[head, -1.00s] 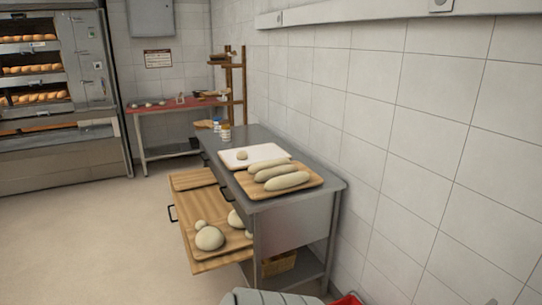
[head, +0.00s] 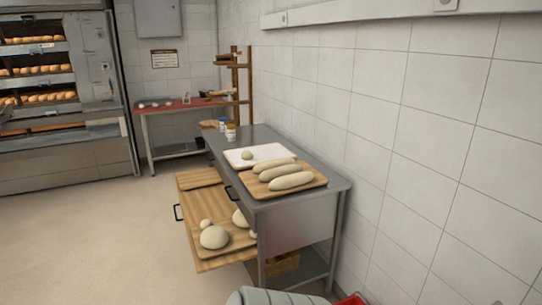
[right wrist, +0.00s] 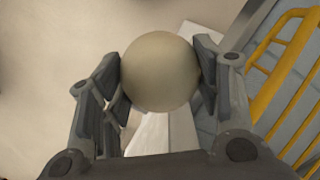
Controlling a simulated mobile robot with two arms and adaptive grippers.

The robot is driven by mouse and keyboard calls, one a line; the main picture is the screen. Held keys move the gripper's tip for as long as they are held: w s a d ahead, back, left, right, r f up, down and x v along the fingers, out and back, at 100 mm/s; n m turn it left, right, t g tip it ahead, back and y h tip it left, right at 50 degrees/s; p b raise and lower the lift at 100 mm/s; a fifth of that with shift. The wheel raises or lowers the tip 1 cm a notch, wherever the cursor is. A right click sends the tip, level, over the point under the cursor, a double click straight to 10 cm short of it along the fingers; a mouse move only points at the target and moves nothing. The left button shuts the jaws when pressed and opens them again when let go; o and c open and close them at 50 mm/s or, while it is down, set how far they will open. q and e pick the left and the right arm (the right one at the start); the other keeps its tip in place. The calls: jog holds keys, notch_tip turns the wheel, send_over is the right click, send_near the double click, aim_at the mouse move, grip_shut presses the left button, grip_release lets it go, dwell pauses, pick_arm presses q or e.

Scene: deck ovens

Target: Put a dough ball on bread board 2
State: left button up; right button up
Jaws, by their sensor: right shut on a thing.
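My right gripper (right wrist: 160,80) is shut on a round pale dough ball (right wrist: 160,70) in the right wrist view, with a finger on each side of it. Neither gripper shows in the head view. There, a wooden board (head: 322,182) with three long dough pieces (head: 278,174) lies on the metal table. A white board (head: 235,163) behind it holds a small dough ball (head: 247,155). A pulled-out lower wooden surface (head: 195,228) holds several dough balls, including a large one (head: 214,237). I cannot tell which board is number 2.
The metal table (head: 300,213) stands against the tiled wall. Jars (head: 231,132) stand at its far end. A red-topped table (head: 165,107) and deck ovens (head: 60,90) are at the back. Open floor (head: 90,240) lies to the left.

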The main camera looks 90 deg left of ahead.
jog(key=s+f+n, duration=0.2)
jog(key=f+n, duration=0.1)
jog(key=f, duration=0.4)
jog(key=s+f+n+h, duration=0.1)
jog(key=s+f+n, duration=0.1)
jog(key=f, duration=0.5)
jog(key=shift+d+f+n, duration=0.3)
jog(key=shift+d+n, duration=0.1)
jog(key=shift+n, duration=0.3)
